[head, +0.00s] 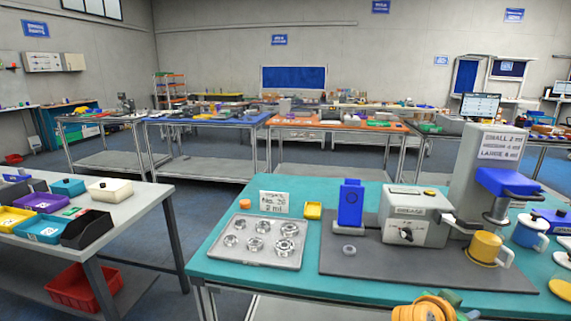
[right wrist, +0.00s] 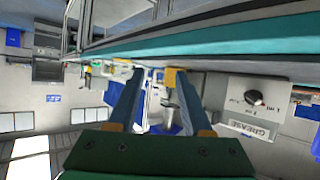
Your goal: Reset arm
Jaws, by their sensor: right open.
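My right gripper (right wrist: 156,77) is open in the right wrist view, its two blue fingers apart with nothing held between them. In the head view an orange and green part of my right arm shows at the bottom edge, in front of the teal table (head: 240,264). My left arm and gripper are not in view. The grease machine (head: 416,215) stands upright on a dark mat on the table. It also shows upside down in the right wrist view (right wrist: 240,107), to the right of the fingers and apart from them.
A yellow mug (head: 484,246) stands at right. A grey table with bins (head: 141,206) is across a gap.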

